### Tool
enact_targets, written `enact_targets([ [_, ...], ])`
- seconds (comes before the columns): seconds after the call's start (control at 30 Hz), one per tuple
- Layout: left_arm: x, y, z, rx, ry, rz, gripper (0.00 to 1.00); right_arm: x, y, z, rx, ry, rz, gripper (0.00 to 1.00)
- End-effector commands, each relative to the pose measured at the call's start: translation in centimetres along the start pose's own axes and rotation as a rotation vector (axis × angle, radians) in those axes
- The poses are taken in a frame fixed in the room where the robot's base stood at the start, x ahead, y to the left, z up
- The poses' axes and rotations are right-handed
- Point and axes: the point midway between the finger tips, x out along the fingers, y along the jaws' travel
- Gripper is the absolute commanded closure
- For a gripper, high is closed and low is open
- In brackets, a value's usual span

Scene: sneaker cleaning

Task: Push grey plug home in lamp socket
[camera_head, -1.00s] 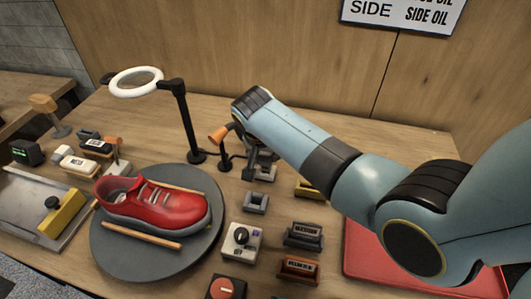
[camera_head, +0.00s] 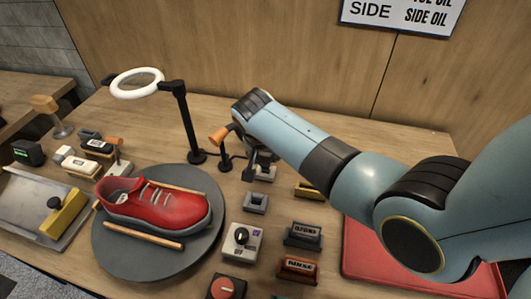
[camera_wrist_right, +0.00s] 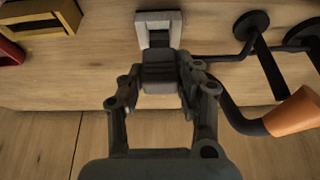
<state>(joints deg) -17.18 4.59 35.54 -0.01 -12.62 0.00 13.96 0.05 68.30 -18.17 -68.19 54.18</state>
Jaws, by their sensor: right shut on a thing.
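My right gripper (camera_head: 252,170) is at the middle back of the table, under the blue arm. In the right wrist view its fingers (camera_wrist_right: 158,82) are shut on the grey plug (camera_wrist_right: 160,72), a dark ribbed block. The plug's far end is at the light grey socket (camera_wrist_right: 158,32), in line with its opening; I cannot tell how deep it sits. In the head view the socket (camera_head: 266,174) shows beside the fingers, and the plug is mostly hidden there. The ring lamp (camera_head: 180,115) stands to the left. My left gripper is not in view.
An orange cone-tipped tool (camera_head: 219,136) stands close left of the gripper. A red shoe (camera_head: 153,206) sits on a round dark turntable (camera_head: 118,262). A red mat (camera_head: 371,263) lies right.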

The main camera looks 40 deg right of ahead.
Motion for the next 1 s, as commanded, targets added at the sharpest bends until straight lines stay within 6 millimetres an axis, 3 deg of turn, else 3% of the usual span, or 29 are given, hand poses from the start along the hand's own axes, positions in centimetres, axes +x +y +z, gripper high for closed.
enact_targets([
  [1.0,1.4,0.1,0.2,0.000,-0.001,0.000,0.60,1.7,0.0,0.7,0.000,0.000,0.000,0.96],
])
